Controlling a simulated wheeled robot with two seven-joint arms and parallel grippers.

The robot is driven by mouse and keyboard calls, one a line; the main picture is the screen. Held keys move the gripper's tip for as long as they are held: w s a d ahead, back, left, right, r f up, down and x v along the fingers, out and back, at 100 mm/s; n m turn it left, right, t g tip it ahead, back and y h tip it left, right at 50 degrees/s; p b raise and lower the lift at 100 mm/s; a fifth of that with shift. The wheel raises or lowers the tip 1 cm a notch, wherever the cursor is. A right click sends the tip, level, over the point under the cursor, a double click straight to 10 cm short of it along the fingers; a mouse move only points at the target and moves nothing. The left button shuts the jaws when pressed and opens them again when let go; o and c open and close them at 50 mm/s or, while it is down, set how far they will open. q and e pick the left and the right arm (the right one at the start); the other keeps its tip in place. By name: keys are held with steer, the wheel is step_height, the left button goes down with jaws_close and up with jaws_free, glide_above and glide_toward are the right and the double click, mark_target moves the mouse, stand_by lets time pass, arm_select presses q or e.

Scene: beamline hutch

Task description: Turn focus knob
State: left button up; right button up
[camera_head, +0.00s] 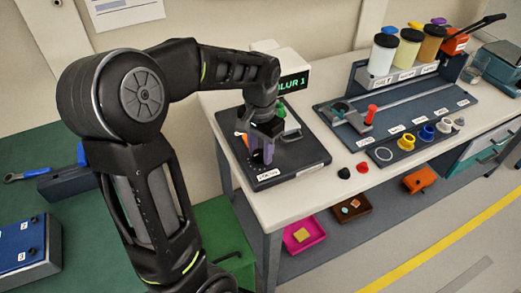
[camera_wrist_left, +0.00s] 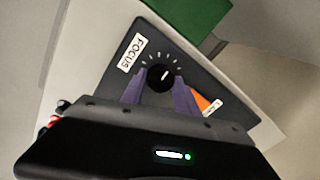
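The focus knob (camera_wrist_left: 160,77) is a round black dial with a white pointer line, which points up and to the right in the left wrist view. White tick marks arc around it on a dark plate (camera_wrist_left: 120,78) with a FOCUS label (camera_wrist_left: 133,52). My left gripper (camera_wrist_left: 160,84) has its purple fingers on either side of the knob, apparently touching it. In the head view the left gripper (camera_head: 262,158) points down over the dark plate (camera_head: 300,160) and hides the knob. A green display (camera_head: 292,83) reads "BLUR 1", its left part hidden by my arm. My right gripper is not in view.
An orange marking (camera_wrist_left: 204,101) lies beside the right finger. A green part (camera_head: 290,120) stands behind my gripper. To the right are a dark rack with jars (camera_head: 410,48), a tray of coloured rings (camera_head: 425,132), and black (camera_head: 344,172) and red caps at the bench's front edge.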

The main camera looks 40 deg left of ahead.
mark_target(261, 152)
arm_select(q)
steer(key=o, duration=0.4)
step_height(261, 152, up, 8)
steer(key=shift+f, duration=0.1)
stand_by(0.5)
